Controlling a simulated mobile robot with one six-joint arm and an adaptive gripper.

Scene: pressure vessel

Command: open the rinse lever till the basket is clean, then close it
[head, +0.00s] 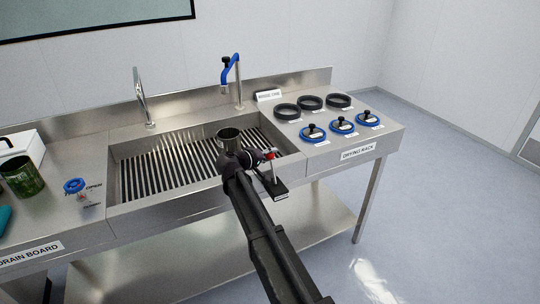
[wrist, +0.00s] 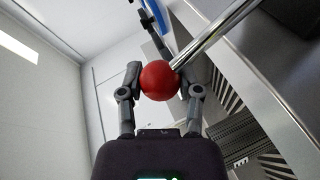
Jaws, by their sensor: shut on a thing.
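The rinse lever is a metal rod (wrist: 222,33) with a red ball knob (wrist: 160,81). My gripper (wrist: 161,76) has its two fingers on either side of the knob and is shut on it. In the head view, my gripper (head: 266,158) is at the sink's front right, with a bit of the red knob (head: 271,154) showing beside it. The basket (head: 229,137) is a grey metal cylinder standing upright on the sink's slatted grate, just behind my gripper. Its mesh side (wrist: 232,135) shows in the wrist view. Its inside is too small to judge, and no water stream is discernible.
A blue-headed tap (head: 232,68) and a curved steel tap (head: 141,97) stand behind the sink (head: 120,178). The drying rack (head: 378,142) at right bears black rings and blue lids. A green can (head: 22,177) and a blue-topped valve (head: 75,186) are at left.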

